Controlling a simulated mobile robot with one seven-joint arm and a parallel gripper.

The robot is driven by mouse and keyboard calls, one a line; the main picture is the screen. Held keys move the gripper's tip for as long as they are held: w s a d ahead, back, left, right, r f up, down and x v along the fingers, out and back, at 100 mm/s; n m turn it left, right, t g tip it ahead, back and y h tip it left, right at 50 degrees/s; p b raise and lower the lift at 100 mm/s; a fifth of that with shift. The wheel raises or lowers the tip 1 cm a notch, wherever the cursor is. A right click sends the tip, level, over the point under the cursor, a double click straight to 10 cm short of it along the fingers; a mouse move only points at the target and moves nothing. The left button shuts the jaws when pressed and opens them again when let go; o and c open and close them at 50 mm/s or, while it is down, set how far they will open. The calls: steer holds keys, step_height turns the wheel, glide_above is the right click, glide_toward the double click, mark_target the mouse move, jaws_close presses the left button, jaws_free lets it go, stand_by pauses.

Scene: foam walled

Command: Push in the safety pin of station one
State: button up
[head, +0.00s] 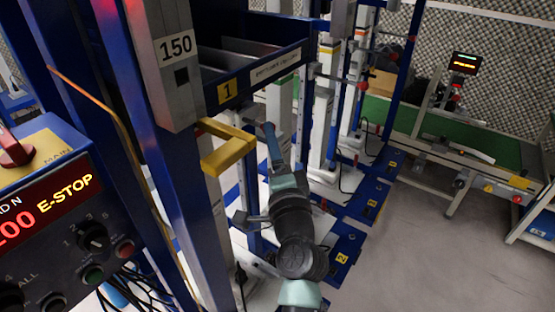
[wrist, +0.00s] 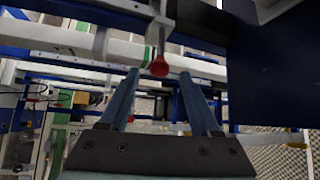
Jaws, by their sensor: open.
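The station one frame carries a yellow label with a 1 (head: 227,91) on its blue front beam. In the wrist view a red ball-shaped knob (wrist: 159,66) on a grey stem hangs just beyond and between my fingertips; it looks like the safety pin. My gripper (wrist: 160,84) is open, with one blue finger on each side of the knob's line and nothing held. Contact with the knob cannot be told. In the head view my gripper (head: 268,136) is beside the station's right side, below the beam; the knob cannot be made out there.
A yellow handle (head: 228,150) sticks out left of my gripper. A control panel (head: 60,220) reading E-STOP stands at the near left. More stations with blue bases (head: 370,200) line up behind. Grey floor (head: 420,260) at the right is clear.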

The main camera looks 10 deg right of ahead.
steer(key=shift+s+f, duration=0.25)
steer(key=shift+s, duration=1)
steer(key=shift+s+f, duration=0.2)
steer(key=shift+s, duration=1.05)
